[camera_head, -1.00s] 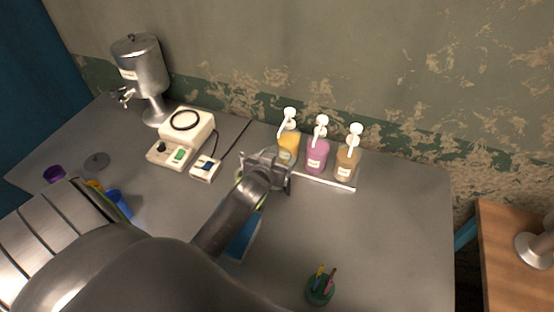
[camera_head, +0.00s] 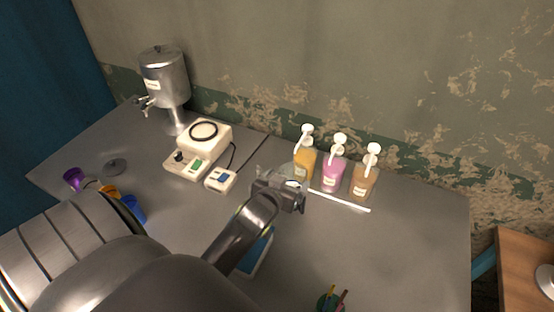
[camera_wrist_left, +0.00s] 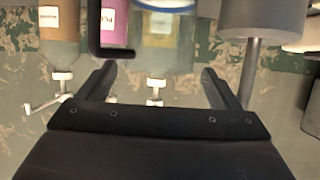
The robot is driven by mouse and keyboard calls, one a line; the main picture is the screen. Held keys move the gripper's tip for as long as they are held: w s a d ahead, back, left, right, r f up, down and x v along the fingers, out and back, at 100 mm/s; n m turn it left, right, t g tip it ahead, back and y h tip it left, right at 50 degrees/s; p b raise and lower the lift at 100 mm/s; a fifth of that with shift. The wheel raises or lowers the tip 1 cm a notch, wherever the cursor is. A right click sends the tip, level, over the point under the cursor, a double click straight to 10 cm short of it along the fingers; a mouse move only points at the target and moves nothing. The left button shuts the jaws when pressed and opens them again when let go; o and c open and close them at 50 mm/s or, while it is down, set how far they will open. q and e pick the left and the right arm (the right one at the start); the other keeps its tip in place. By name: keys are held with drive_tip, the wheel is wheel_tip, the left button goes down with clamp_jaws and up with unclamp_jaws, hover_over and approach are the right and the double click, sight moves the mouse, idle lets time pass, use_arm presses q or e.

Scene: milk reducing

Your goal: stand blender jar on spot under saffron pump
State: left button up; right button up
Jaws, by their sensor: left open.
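The saffron pump (camera_head: 304,164) is the leftmost of three pump bottles, with yellow contents and a white pump head. A clear vessel that looks like the blender jar (camera_head: 293,184) stands just in front of it, largely hidden by my left gripper. In the left wrist view, which is upside down, the jar (camera_wrist_left: 165,38) shows in front of the yellow bottle, with a black handle (camera_wrist_left: 94,30) on its left. My left gripper (camera_head: 292,192) is open; its spread fingers also show in the wrist view (camera_wrist_left: 160,82), apart from the jar. The spot beneath the jar is hidden. My right gripper is not in view.
Pink (camera_head: 333,176) and tan (camera_head: 364,182) pump bottles stand close on the right, behind a white strip (camera_head: 340,201). A blender base (camera_head: 204,136), metal dispenser (camera_head: 164,80) and coloured cups (camera_head: 133,208) are left. A pen holder (camera_head: 328,301) stands in front.

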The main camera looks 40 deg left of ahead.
use_arm(q)
drive_tip(key=b+v, duration=0.1)
drive_tip(key=v, duration=0.6)
drive_tip(key=shift+s, duration=0.35)
drive_tip(key=shift+r, duration=0.15)
drive_tip(key=shift+d, duration=0.1)
